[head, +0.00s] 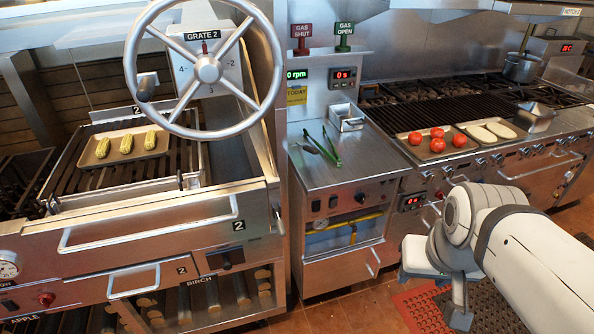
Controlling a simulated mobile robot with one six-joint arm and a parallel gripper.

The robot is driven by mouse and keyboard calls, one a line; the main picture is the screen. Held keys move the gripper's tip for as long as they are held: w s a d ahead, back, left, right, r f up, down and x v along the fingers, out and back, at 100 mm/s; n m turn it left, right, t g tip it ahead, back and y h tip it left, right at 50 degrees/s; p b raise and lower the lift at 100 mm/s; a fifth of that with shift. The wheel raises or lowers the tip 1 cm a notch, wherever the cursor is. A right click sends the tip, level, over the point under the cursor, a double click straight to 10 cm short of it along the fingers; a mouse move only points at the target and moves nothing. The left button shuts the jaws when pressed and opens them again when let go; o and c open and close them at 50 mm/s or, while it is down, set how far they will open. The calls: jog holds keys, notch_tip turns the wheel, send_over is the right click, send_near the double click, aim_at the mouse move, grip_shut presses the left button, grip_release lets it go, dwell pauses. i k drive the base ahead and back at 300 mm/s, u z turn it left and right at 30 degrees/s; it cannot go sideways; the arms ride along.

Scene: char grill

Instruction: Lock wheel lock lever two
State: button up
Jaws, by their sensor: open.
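A large grey handwheel (207,70) with spokes and a side knob (147,84) stands at the upper left. Behind it is a numbered plate labelled GRATE 2 (203,36), with a small red marker near the label. No part is clearly readable as wheel lock lever two; a small dark handle (226,259) sits on the front panel beside a "2" tag, but I cannot tell what it works. My gripper (459,318) hangs low at the right, below my white arm, far from the wheel. It is open, though its fingers are hard to make out.
A tray of corn (103,158) lies on the left grill grate. Tongs (325,150) and a small metal pan (347,117) are on the middle counter. Tomatoes (437,144) are on a tray at the right. The red mat (424,309) lies on the floor near my gripper.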

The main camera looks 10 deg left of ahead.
aim_at(280, 224)
jog(key=u, duration=0.7)
jog(key=k, duration=0.35)
jog(key=u, duration=1.9)
jog(key=i, duration=0.8)
jog(key=z, duration=1.75)
